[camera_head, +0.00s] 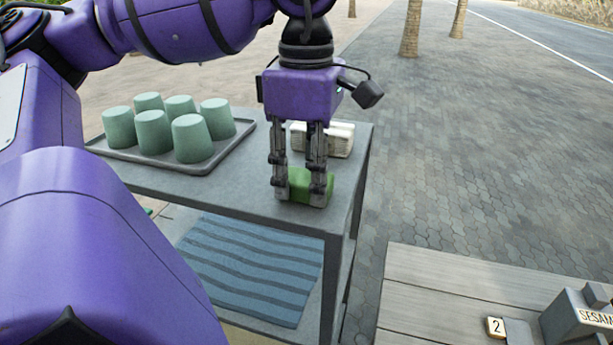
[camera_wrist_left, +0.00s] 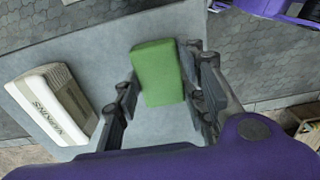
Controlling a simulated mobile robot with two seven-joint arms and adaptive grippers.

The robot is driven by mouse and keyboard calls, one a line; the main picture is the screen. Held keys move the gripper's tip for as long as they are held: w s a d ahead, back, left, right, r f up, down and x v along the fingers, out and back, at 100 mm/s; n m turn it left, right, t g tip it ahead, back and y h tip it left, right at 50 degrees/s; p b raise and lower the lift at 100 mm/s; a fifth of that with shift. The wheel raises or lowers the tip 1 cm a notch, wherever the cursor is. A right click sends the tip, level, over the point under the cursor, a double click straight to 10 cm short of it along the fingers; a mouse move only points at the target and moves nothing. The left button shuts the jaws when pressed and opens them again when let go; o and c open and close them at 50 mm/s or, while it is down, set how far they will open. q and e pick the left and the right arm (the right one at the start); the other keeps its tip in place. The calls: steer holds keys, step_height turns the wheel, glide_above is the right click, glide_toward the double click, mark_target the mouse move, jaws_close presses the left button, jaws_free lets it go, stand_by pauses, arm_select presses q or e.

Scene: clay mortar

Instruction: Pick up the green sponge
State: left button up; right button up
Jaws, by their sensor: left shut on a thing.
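The green sponge (camera_head: 299,185) lies on the grey table top near its right end in the head view. My left gripper (camera_head: 303,190) points down over it, with one finger on each side. It is shut on the sponge, and the sponge looks to be at table height. In the left wrist view the sponge (camera_wrist_left: 158,73) sits between the two fingers of the left gripper (camera_wrist_left: 162,85). The fingers hide parts of the sponge in the head view. My right gripper is not in view.
A napkin pack (camera_head: 338,138) lies just behind the left gripper. A dark tray (camera_head: 240,128) with several upturned green cups (camera_head: 192,138) stands to the left. A blue striped mat (camera_head: 250,268) lies on the lower shelf. A wooden counter (camera_head: 430,290) is at the lower right.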

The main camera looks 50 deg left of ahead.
arm_select(q)
steer(key=shift+r, duration=0.4)
steer(key=shift+r+b, duration=0.35)
steer(key=shift+r, duration=0.55)
steer(key=shift+s+a+r+p, duration=1.2)
steer(key=shift+s+r, duration=0.5)
steer(key=shift+s, duration=0.35)
steer(key=shift+s+a+r+p, duration=1)
steer(key=shift+s+r+p, duration=0.25)
steer(key=shift+s+r, duration=0.6)
steer(key=shift+s+a+r+p, duration=1.2)
steer(key=shift+s+r, duration=0.35)
steer(key=shift+s, duration=0.65)
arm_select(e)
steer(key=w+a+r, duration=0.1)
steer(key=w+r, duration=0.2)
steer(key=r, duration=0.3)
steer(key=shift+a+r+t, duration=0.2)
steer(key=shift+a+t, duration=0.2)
